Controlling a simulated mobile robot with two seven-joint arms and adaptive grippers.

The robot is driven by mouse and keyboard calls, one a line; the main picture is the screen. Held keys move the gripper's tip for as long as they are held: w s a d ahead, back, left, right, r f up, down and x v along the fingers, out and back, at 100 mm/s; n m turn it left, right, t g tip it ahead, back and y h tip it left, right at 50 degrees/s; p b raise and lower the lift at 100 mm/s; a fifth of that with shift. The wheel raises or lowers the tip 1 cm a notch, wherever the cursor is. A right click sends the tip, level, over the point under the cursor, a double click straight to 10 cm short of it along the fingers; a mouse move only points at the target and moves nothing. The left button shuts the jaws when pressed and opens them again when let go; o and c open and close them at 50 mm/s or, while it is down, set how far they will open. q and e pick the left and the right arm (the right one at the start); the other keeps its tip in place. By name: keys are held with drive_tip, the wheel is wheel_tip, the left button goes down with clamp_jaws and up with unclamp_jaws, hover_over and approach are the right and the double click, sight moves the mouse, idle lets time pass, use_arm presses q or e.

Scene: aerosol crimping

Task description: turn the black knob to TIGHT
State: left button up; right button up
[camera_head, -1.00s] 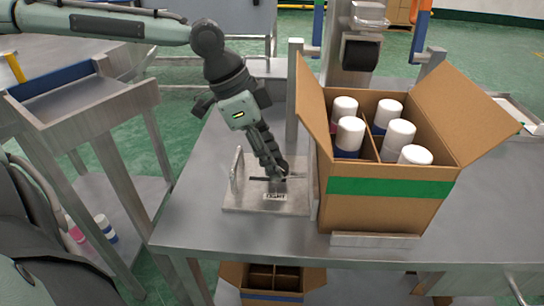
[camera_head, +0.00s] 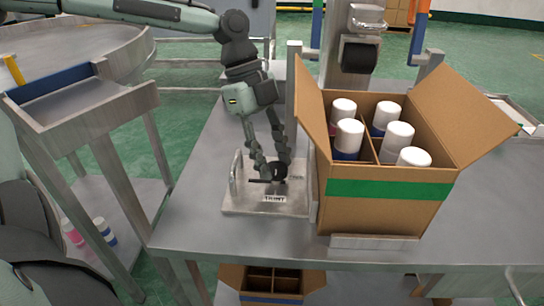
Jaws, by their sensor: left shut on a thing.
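The black knob (camera_head: 279,170) sits on a metal plate fixture (camera_head: 237,201) near the left part of the table. A small white label reading TIGHT (camera_head: 274,199) is on the plate's front part. A thin dark bar (camera_head: 259,181) shows left of the knob's base. My left gripper (camera_head: 268,173) reaches down from above, with one finger on each side of the knob, shut on it. The fingers partly cover the knob, and I cannot tell exactly which way it points. My right gripper is not in view.
An open cardboard box (camera_head: 390,213) with several white-capped cans stands just right of the plate. A metal post (camera_head: 294,95) rises behind the plate. A metal handle (camera_head: 236,174) stands at the plate's left edge. A metal cart (camera_head: 103,103) is at left.

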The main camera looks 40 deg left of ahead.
use_arm(q)
drive_tip(key=shift+f, duration=0.1)
idle(0.3)
drive_tip(key=o, duration=1.2)
drive_tip(key=shift+c, duration=0.2)
drive_tip(key=shift+w+a+r, duration=0.1)
drive_tip(key=shift+a+r, duration=0.1)
drive_tip(key=shift+r, duration=0.3)
drive_tip(key=v, duration=1.1)
drive_tip(key=shift+d, duration=0.1)
